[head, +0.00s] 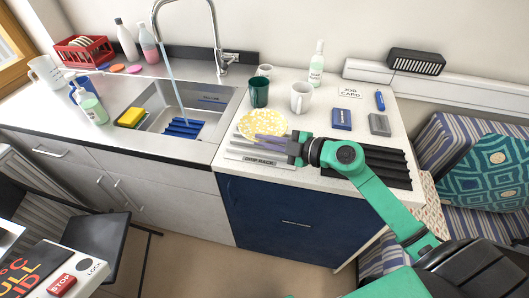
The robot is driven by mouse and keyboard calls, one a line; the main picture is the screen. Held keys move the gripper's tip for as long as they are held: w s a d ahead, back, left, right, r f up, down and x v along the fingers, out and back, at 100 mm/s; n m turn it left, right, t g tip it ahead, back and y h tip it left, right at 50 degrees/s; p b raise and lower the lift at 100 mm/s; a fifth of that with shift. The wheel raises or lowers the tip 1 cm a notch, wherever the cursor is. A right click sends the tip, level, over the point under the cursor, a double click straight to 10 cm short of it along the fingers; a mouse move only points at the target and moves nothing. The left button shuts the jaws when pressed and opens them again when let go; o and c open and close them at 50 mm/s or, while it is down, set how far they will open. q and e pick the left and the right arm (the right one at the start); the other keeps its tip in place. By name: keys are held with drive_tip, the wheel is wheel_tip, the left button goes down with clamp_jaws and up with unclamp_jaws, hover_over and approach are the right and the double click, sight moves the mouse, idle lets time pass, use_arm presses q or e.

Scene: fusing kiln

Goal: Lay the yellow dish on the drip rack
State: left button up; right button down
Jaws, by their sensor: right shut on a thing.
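The yellow dish (262,122), round and pale-patterned, is on or just above the white counter, right of the sink. My right gripper (275,143) reaches in from the right and is shut on the dish's near edge. The fingers hide part of that edge, and I cannot tell whether the dish touches the counter. A label reading DRIP RACK (261,160) lies at the counter's front edge, just in front of the dish. A black ridged rack (394,165) lies to the right, partly hidden under my right arm. My left gripper is out of view.
A green cup (259,92) and a white mug (300,97) stand close behind the dish. A blue box (341,119) and a grey block (379,125) sit behind the black rack. The sink (205,100), with running water, is left.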

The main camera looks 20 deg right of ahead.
drive_tip(key=f, duration=0.3)
drive_tip(key=shift+s+f+b, duration=0.15)
drive_tip(key=shift+s+b, duration=0.1)
drive_tip(key=shift+b, duration=0.1)
drive_tip(key=shift+f, duration=0.35)
drive_tip(key=c, duration=1)
unclamp_jaws()
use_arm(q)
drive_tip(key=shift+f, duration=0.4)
